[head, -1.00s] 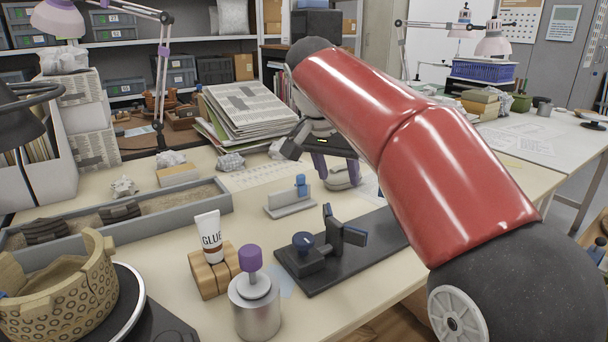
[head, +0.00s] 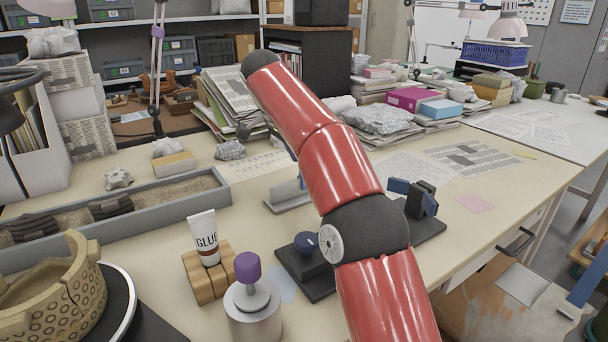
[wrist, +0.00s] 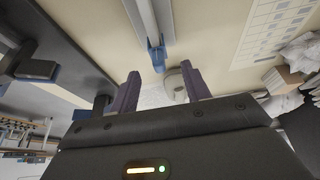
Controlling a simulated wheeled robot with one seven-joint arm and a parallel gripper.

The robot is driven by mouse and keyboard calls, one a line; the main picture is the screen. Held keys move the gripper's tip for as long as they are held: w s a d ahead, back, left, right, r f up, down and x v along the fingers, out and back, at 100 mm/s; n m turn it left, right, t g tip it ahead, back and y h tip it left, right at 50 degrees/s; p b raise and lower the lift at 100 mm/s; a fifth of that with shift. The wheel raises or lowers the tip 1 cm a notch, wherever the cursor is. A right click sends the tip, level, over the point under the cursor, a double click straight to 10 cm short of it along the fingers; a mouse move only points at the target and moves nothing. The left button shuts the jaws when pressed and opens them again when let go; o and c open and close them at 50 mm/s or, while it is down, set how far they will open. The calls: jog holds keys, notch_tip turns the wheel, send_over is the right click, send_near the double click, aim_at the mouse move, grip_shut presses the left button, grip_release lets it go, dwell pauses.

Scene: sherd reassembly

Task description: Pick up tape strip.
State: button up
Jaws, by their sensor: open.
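A small blue piece (wrist: 156,55), which I take to be the tape strip, stands on the end of a grey bar-like stand (wrist: 145,22) in the wrist view. My gripper (wrist: 160,71) is open, with a dark purple finger on each side. The blue piece shows in the gap at the fingertips. I see no contact, and cannot tell how far it reaches between them. In the head view, the stand (head: 284,200) is partly visible left of my red arm, which covers most of the blue piece. My gripper is hidden or unclear there.
A glue tube (head: 204,237) in a wooden block, a purple-topped metal jar (head: 250,305) and a black fixture (head: 310,262) stand in front of the stand. A sand tray (head: 180,193) lies left; paper stacks (head: 232,92) are behind.

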jog(key=shift+x, duration=2.55)
jog(key=shift+s+a, duration=0.1)
jog(key=shift+a, duration=0.1)
jog(key=c, duration=0.8)
